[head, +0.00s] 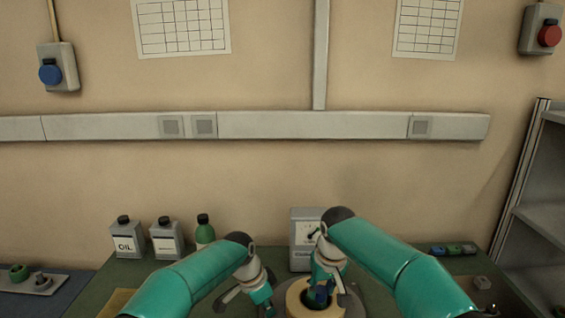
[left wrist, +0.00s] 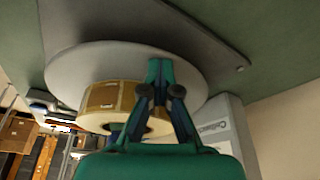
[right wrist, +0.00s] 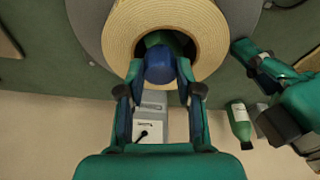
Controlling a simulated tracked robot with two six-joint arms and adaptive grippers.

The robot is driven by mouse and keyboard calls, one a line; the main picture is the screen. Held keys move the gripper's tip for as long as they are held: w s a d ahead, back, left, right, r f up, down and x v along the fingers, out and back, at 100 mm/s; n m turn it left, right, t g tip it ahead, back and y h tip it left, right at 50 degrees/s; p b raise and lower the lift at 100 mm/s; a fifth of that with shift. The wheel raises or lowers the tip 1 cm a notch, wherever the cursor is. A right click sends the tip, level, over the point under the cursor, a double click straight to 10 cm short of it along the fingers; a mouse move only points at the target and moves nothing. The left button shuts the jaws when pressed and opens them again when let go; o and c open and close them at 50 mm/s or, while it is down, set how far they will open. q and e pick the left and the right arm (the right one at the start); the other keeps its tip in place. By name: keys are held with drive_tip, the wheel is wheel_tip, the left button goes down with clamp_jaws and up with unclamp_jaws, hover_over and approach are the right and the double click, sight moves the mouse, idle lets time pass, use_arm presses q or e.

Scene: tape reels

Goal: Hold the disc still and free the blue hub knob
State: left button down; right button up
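The pale grey disc (left wrist: 75,75) lies flat and carries a tan tape roll (right wrist: 120,35), seen also in the head view (head: 292,298). The blue hub knob (right wrist: 159,66) stands in the roll's centre hole. My right gripper (right wrist: 160,72) reaches down from above, with one fingertip against each side of the knob. My left gripper (left wrist: 161,72) is beside the roll, its fingertips together over the disc near its rim. Whether they press on the disc cannot be told. In the head view, my left gripper (head: 264,299) is left of the roll and my right gripper (head: 322,284) is over its hole.
A white-fronted box (head: 302,228) stands behind the disc. Two grey oil cans (head: 125,240) and a green bottle (head: 205,231) stand at the back left. Small coloured pieces (head: 453,249) lie at the back right. A grey shelf (head: 540,215) stands at the right.

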use_arm(q)
drive_tip(key=shift+s+f, duration=0.15)
drive_tip(key=shift+f, duration=0.25)
use_arm(e)
drive_tip(key=shift+a, duration=0.1)
drive_tip(key=n, duration=0.3)
drive_tip(key=shift+y, duration=0.4)
drive_tip(key=o, duration=0.8)
drive_tip(key=shift+a, duration=0.1)
drive_tip(key=shift+r, duration=2.5)
